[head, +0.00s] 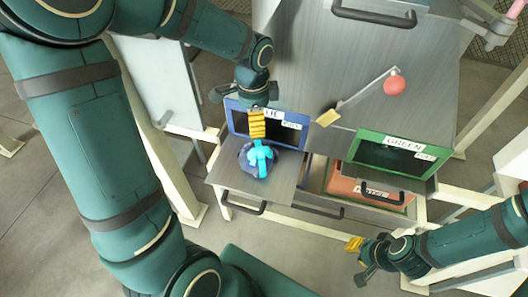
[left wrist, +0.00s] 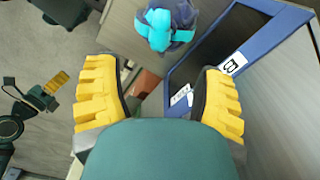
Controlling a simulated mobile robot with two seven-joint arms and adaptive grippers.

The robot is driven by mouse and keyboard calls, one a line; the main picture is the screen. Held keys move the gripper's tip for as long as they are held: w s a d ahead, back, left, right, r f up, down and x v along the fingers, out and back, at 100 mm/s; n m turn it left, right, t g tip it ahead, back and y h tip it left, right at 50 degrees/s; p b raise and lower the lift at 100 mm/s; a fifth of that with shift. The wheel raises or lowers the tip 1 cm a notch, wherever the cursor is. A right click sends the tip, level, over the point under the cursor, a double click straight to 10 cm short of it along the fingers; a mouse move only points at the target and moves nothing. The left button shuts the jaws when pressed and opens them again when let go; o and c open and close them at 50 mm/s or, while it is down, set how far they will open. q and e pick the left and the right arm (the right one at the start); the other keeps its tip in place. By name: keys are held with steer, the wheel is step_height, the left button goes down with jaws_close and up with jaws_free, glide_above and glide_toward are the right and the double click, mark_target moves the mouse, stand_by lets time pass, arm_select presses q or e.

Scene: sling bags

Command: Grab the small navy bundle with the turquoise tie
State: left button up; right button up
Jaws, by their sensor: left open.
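The small navy bundle (head: 261,160) with its turquoise tie sits on a grey ledge in front of a blue-framed opening. In the left wrist view the bundle (left wrist: 168,26) shows at the top, beyond the fingertips. My left gripper (head: 257,125) has yellow finger pads and is just above and behind the bundle in the head view. In the left wrist view its fingers (left wrist: 160,95) are spread with nothing between them. My right gripper (head: 356,243) is low on the right, away from the bundle; its finger gap is unclear.
The blue frame (head: 232,122) stands close behind the bundle. A green-framed opening (head: 395,153) is to the right, with an orange-red item (head: 345,185) below it. A rod with a pink ball (head: 394,84) projects from the cabinet. Floor is open at the lower centre.

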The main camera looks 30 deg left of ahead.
mark_target(258, 149)
arm_select(q)
step_height(258, 149, down, 8)
steer(key=shift+w+f+b, duration=0.1)
steer(key=shift+w+b, duration=0.05)
steer(key=shift+b, duration=0.85)
steer(key=f, duration=0.2)
steer(key=f+b, duration=0.1)
steer(key=f, duration=0.1)
steer(key=shift+d, duration=0.25)
steer(key=shift+w+f, duration=0.1)
steer(key=shift+f, duration=0.45)
jaws_close()
